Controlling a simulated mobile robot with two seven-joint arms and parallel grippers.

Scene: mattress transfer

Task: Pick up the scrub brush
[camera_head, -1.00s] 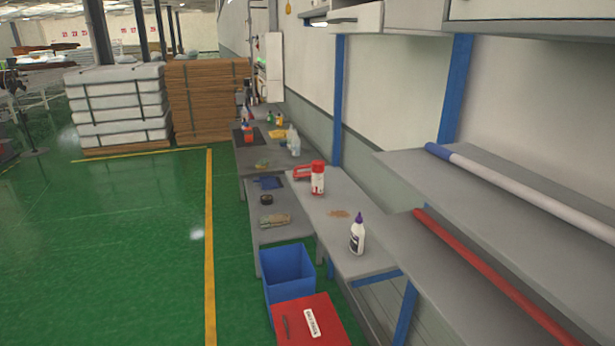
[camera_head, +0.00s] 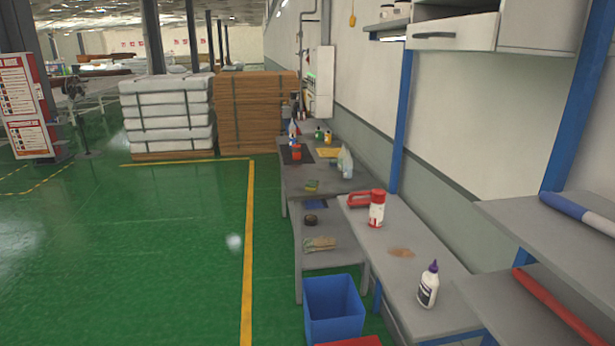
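A red item with a looped handle (camera_head: 359,200) lies on the grey workbench (camera_head: 440,318), just behind and left of a red-and-white canister (camera_head: 377,209). Its shape resembles a handled scrub brush, but it is too small and partly hidden by the canister to be sure. A brown stain (camera_head: 401,252) marks the bench in front of the canister. A white bottle with a purple cap (camera_head: 428,286) stands nearer on the same bench. Neither of my grippers shows in the head view.
A lower grey table (camera_head: 310,262) holds gloves (camera_head: 319,244) and a black roll (camera_head: 310,220). A blue bin (camera_head: 333,310) stands on the floor before it. Shelves (camera_head: 520,220) with blue-white and red rolls jut out at right. Green floor at left is clear.

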